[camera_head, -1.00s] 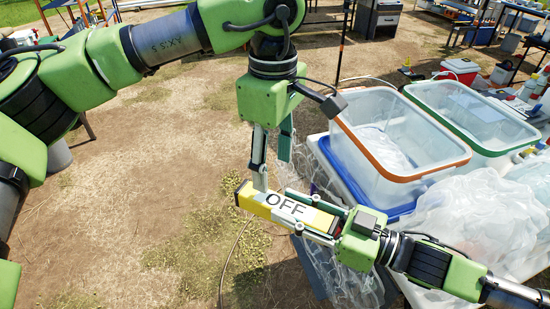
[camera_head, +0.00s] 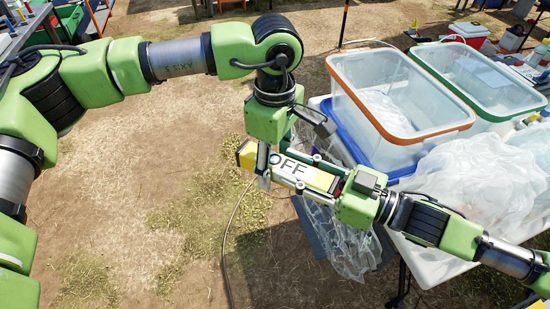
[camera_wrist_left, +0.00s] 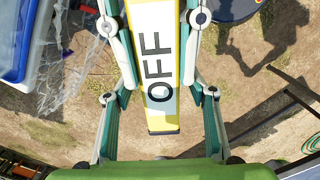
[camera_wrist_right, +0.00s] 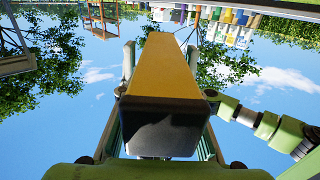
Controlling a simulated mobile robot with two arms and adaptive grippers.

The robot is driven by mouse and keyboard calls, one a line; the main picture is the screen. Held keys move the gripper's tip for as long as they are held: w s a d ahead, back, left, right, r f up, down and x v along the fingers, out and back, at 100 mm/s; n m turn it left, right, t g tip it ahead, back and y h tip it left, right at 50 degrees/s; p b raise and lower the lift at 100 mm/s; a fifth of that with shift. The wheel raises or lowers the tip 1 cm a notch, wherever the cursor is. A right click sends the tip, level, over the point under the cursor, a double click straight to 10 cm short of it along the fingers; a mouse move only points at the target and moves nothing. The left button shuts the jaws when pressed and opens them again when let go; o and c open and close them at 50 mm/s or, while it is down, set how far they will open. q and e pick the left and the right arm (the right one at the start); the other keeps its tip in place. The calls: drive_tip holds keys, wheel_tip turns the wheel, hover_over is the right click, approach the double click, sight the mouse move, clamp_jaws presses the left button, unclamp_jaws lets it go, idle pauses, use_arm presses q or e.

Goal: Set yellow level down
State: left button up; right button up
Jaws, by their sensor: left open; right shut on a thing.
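The yellow level (camera_head: 302,172) is a yellow bar with a white "OFF" label and dark end parts. My right gripper (camera_head: 296,168) is shut on it and holds it in the air, left of the table. In the right wrist view the level (camera_wrist_right: 165,80) lies between the right fingers, its black end near the camera. My left gripper (camera_head: 268,166) is open at the level's left part, pointing down, with one finger in front of it. In the left wrist view the level (camera_wrist_left: 162,75) runs between the spread fingers, with gaps on both sides. Whether the fingers touch it is unclear.
A white table (camera_head: 436,266) on the right carries an orange-rimmed clear bin (camera_head: 385,90), a green-rimmed bin (camera_head: 485,75) and crumpled clear plastic (camera_head: 480,180). A blue lid (camera_head: 345,140) lies under the orange-rimmed bin. Dry ground on the left is open.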

use_arm(q)
drive_tip(key=c, duration=1.3)
drive_tip(key=shift+r, duration=0.1)
drive_tip(key=shift+c, duration=0.2)
use_arm(e)
drive_tip(key=o, duration=1.3)
drive_tip(key=shift+o, duration=0.2)
